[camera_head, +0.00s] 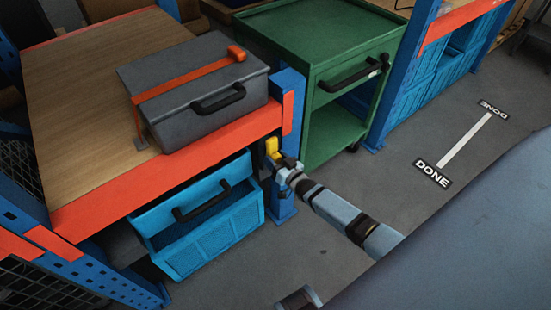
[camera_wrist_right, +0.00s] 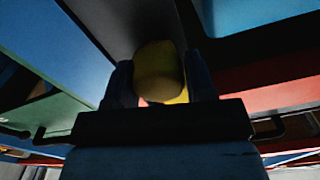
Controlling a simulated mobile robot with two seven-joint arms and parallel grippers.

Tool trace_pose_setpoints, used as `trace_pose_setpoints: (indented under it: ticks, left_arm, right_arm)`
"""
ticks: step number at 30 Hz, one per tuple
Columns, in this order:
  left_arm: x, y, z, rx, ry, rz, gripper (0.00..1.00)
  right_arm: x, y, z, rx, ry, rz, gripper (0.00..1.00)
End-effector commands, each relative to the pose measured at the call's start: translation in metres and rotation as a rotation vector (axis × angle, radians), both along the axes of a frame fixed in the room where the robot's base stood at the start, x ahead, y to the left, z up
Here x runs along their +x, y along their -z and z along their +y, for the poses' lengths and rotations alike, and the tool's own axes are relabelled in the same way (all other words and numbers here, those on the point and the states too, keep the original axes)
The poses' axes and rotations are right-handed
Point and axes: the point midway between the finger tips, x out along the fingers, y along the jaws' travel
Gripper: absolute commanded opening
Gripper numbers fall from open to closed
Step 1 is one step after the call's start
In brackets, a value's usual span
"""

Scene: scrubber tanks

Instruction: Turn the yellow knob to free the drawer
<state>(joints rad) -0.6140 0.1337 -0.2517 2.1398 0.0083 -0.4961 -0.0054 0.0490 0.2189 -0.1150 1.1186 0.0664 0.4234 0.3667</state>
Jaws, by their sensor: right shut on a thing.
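The yellow knob (camera_head: 272,146) sits by the blue rack post (camera_head: 288,90), just below the orange beam. My right gripper (camera_head: 279,156) reaches it from the lower right and is shut on it. In the right wrist view the knob (camera_wrist_right: 160,72) is rounded and lies between the two dark fingers of the gripper (camera_wrist_right: 161,88). The fingers hide part of its sides, and its mounting is hard to make out. A blue drawer-like bin (camera_head: 205,240) with a black handle is under the shelf, left of the knob.
A grey toolbox (camera_head: 190,65) with an orange strap stands on the wooden shelf (camera_head: 80,80). A green cart (camera_head: 310,40) with a black-handled drawer front (camera_head: 352,75) stands right of the post. Open grey floor (camera_head: 400,150) with a DONE-marked line lies to the right.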

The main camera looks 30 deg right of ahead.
Motion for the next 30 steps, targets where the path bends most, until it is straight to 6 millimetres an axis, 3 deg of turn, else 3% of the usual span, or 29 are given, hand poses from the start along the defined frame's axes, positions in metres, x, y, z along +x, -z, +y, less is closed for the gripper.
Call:
trace_pose_setpoints:
  ticks: [14,15,17,26,30]
  left_arm:
    - [0.000,-0.001,0.000,-0.001,-0.001,-0.002,0.43]
    - [0.000,-0.001,0.000,-0.001,-0.001,-0.002,0.43]
    - [0.000,-0.001,0.000,-0.001,-0.001,-0.002,0.43]
    - [0.000,-0.002,0.000,-0.001,-0.001,-0.002,0.43]
    - [0.000,-0.005,0.000,-0.002,-0.001,-0.001,0.43]
  right_arm:
    - [0.000,0.000,-0.006,0.010,0.007,0.002,0.07]
    - [0.000,0.000,-0.006,0.010,0.007,0.002,0.59]
    - [0.000,0.000,-0.005,0.011,0.006,0.002,0.73]
    - [-0.001,0.000,-0.002,0.011,0.003,0.002,0.73]
    - [-0.015,0.000,-0.003,0.011,0.002,0.004,0.73]
